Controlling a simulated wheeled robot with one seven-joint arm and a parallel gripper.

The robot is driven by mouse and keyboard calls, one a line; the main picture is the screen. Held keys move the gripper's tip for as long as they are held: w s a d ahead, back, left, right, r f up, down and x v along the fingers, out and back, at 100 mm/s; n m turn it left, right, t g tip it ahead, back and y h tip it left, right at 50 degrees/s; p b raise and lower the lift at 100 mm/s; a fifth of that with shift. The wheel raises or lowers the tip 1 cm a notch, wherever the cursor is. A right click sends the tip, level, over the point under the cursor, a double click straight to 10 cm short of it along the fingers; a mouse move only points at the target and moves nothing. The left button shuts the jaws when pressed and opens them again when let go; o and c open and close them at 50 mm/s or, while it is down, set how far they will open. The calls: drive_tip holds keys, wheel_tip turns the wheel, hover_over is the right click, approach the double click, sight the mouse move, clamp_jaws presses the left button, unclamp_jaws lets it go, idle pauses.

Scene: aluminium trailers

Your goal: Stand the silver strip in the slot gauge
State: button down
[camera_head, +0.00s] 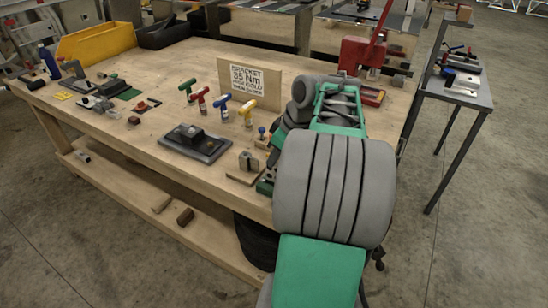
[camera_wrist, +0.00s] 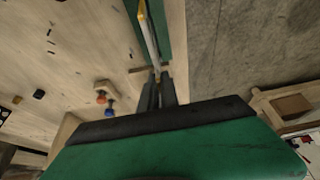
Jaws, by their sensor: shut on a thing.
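My gripper (camera_wrist: 161,92) is shut on the silver strip (camera_wrist: 148,35) in the wrist view. The strip is thin, seen nearly edge-on, and points away from the fingers, with a yellow far end. A green surface lies behind it at the bench edge; I cannot tell whether the strip touches it. In the head view my arm hides the gripper and the strip. A small grey upright block on a wooden base (camera_head: 248,162) stands near the bench's front edge, left of my arm; it may be the slot gauge, but its slot is not clear.
The wooden bench (camera_head: 130,143) holds a dark device (camera_head: 196,142), several coloured T-handles, a bracket sign (camera_head: 249,85) and a yellow bin (camera_head: 96,42). A red press (camera_head: 362,54) stands behind my arm. A grey side table (camera_head: 466,86) is at right, with open floor between.

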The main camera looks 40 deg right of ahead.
sight(274, 168)
drive_tip(key=shift+f, duration=0.1)
drive_tip(key=shift+f+b, duration=0.3)
drive_tip(key=shift+b, duration=0.1)
drive_tip(key=shift+f+b, duration=1.4)
drive_tip(key=shift+f, duration=0.3)
drive_tip(key=c, duration=1.5)
unclamp_jaws()
drive_tip(key=shift+r, duration=0.15)
drive_tip(key=p+v, duration=0.1)
drive_tip(key=v, duration=0.6)
drive_tip(key=shift+s+r+p, duration=0.15)
drive_tip(key=shift+r+p, duration=0.15)
drive_tip(key=shift+r, duration=0.05)
